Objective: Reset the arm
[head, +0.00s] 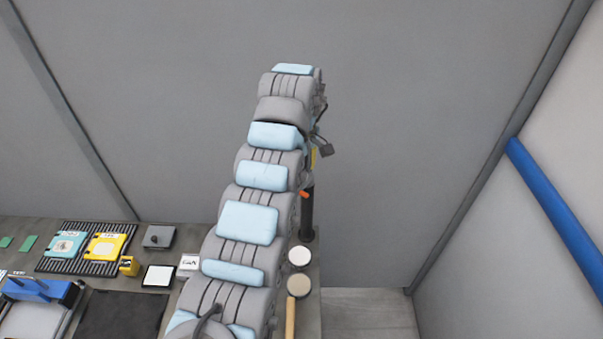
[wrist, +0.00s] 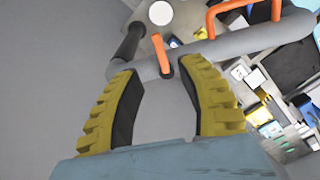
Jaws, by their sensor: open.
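My arm (head: 248,222) rises through the middle of the head view in grey segments with light blue pads. In the wrist view, my gripper (wrist: 158,68) is open, its two yellow ridged fingers apart with dark inner pads. No object is held between them. A grey bar (wrist: 240,42) with an orange lever (wrist: 161,55) crosses just beyond the fingertips; I cannot tell whether they touch. In the head view the gripper is mostly hidden behind the arm.
A black post (head: 307,212) stands right of the arm, near two round discs (head: 299,257). The bench at left holds a yellow card (head: 105,246), a teal card (head: 66,244), a blue-handled device (head: 40,290) and a black mat (head: 120,315). A blue wall pipe (head: 555,208) is at right.

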